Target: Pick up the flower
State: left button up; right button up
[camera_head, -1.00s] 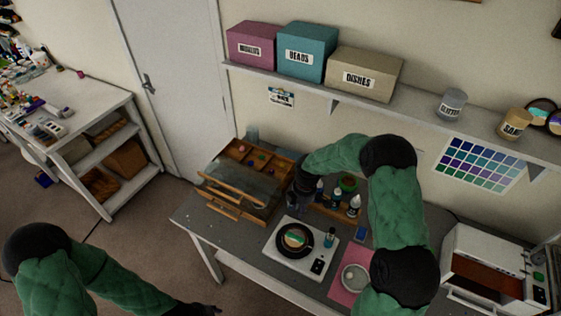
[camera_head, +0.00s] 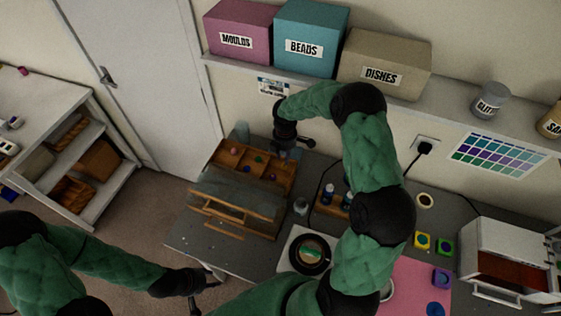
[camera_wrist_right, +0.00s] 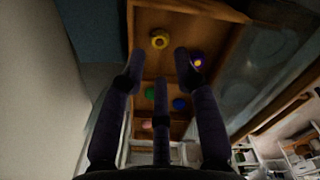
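An open wooden box (camera_head: 284,183) with compartments sits on the workbench and holds several small coloured pieces. In the right wrist view they include a yellow ring-like piece (camera_wrist_right: 159,39), a purple piece with a yellow centre (camera_wrist_right: 197,60), a green piece (camera_wrist_right: 150,92), a blue piece (camera_wrist_right: 180,103) and a pink piece (camera_wrist_right: 146,124). I cannot tell for sure which is the flower. My right gripper (camera_wrist_right: 160,62) is open and empty above the box, also seen at its back right corner in the head view (camera_head: 293,145). My left gripper (camera_head: 203,290) is open and empty, low in front of the bench.
A shelf above carries the moulds box (camera_head: 240,28), beads box (camera_head: 308,38) and dishes box (camera_head: 385,63), close over my right arm. A glass lid (camera_head: 235,188) covers the box's front. A hotplate (camera_head: 290,245) and bottles stand to the right.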

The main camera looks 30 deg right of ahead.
aim_at(284, 165)
jog(key=shift+s+f, duration=0.3)
jog(key=shift+f, duration=0.1)
jog(key=f, duration=0.2)
jog(key=w+f+p, duration=0.1)
jog(key=f, duration=0.1)
jog(key=shift+f, duration=0.25)
jog(key=shift+s+f, duration=0.15)
jog(key=shift+f, duration=0.25)
jog(key=c, duration=0.4)
jog(key=shift+o, duration=0.2)
